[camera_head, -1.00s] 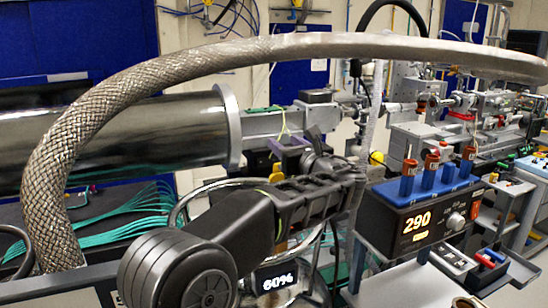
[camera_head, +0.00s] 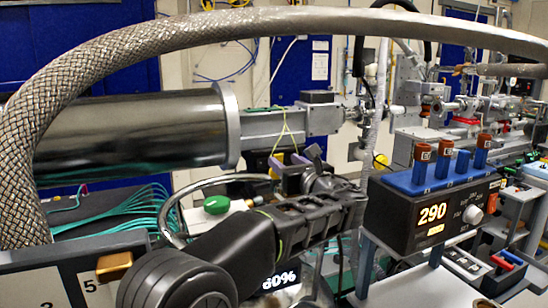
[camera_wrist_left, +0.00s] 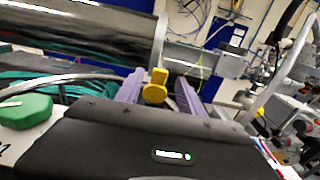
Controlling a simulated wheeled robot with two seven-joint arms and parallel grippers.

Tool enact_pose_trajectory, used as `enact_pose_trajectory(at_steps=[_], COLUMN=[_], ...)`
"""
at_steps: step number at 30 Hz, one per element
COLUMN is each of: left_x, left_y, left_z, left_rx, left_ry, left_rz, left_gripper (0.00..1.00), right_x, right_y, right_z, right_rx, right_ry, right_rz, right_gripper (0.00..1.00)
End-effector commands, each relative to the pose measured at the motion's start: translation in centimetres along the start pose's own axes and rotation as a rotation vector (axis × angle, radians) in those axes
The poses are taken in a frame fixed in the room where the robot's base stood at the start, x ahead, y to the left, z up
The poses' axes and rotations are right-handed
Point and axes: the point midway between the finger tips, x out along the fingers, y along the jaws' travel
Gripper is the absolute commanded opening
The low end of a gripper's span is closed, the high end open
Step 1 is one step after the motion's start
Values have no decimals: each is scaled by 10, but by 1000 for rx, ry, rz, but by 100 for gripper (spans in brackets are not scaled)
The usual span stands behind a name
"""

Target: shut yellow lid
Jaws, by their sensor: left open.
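A bit of yellow (camera_head: 274,172) also shows beside the fingers in the head view. Whether this is the lid, and how far it stands open, I cannot tell; my gripper and wrist hide most of that area.
A thick braided hose (camera_head: 110,55) arches across the front. A large metal cylinder (camera_head: 130,135) lies behind. To the right stands a black controller (camera_head: 405,215) reading 290, with a blue vial rack (camera_head: 430,180) on top. A green knob (camera_head: 216,204) is left of my wrist.

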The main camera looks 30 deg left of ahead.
Motion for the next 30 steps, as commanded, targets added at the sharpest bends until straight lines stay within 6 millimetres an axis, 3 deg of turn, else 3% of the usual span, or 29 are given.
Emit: enact_pose_trajectory(at_steps=[8, 21, 30], left_x=[10, 72, 78], left_y=[0, 0, 0], left_z=[1, 2, 0], left_rx=[1, 2, 0], left_ry=[0, 0, 0], left_rz=[2, 2, -1], left_gripper=[45, 45, 45], right_x=[-4, -20, -20], right_y=[-1, -8, -8], right_z=[0, 0, 0], right_rx=[0, 0, 0], right_ry=[0, -1, -1], right_rz=[0, 0, 0], right_gripper=[0, 0, 0])
